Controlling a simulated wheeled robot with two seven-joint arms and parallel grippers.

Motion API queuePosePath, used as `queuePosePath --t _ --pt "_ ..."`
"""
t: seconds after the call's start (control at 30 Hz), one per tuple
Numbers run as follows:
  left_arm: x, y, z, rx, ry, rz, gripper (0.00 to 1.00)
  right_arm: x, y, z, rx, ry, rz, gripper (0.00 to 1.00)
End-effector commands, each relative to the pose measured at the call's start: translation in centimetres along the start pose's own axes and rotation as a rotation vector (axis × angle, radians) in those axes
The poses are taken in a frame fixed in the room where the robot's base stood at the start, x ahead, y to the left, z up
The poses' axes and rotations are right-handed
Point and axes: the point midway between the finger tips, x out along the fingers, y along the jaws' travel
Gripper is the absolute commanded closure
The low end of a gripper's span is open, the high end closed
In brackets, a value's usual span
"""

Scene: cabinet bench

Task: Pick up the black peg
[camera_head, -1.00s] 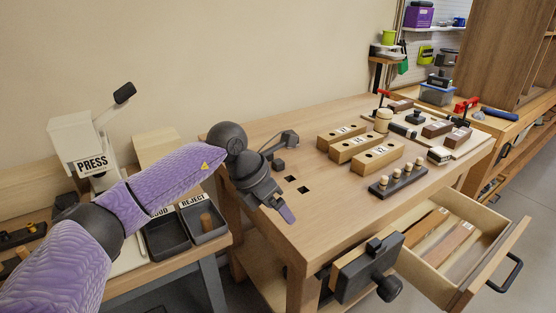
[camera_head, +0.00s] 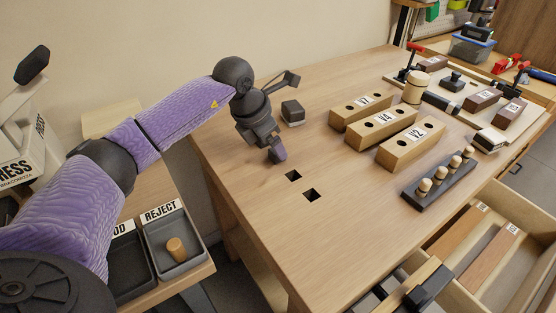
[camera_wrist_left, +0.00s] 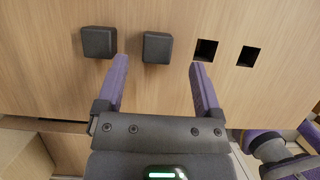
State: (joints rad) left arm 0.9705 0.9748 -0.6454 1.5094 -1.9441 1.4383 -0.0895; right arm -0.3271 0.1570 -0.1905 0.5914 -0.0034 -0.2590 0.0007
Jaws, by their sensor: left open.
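Two black square-topped pegs stand out of the bench top in the left wrist view: a left one (camera_wrist_left: 98,42) and a right one (camera_wrist_left: 157,47). In the head view one dark block (camera_head: 292,112) shows just right of my gripper; the gripper seems to hide the other. My left gripper (camera_head: 278,156) is over the bench, pointing down. In the left wrist view its jaws (camera_wrist_left: 157,65) are open and empty. The right peg lies between the finger lines, beyond the tips; the left peg is outside the left finger. No contact shows. My right gripper is not in view.
Two square holes (camera_head: 302,185) lie beside the gripper. Three wooden blocks with holes (camera_head: 395,130) and a dark rack of pale pegs (camera_head: 437,178) stand to the right. A reject tray (camera_head: 175,245) is at lower left. An open drawer (camera_head: 490,235) is at lower right.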

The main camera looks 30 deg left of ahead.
Motion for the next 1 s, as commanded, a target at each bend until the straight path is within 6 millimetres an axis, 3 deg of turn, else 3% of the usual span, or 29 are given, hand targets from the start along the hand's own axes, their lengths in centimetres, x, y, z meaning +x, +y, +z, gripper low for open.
queuePosePath --t 0.03,0.13,0.4,0.8,1.0 --pt "1.7 0.2 -0.2 -0.002 0.003 -0.003 0.15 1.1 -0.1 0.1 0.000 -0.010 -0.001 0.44" --pt "3.1 0.3 -0.1 0.000 0.002 -0.002 0.15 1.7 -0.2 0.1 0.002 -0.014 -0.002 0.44" --pt "3.3 0.3 0.1 0.001 -0.001 0.000 0.15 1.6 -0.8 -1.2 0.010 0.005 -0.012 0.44" --pt "3.3 0.3 0.1 0.000 -0.001 0.000 0.99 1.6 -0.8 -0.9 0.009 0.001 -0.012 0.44" --pt "3.3 0.3 0.1 0.000 -0.001 0.000 1.00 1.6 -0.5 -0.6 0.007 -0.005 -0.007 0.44"
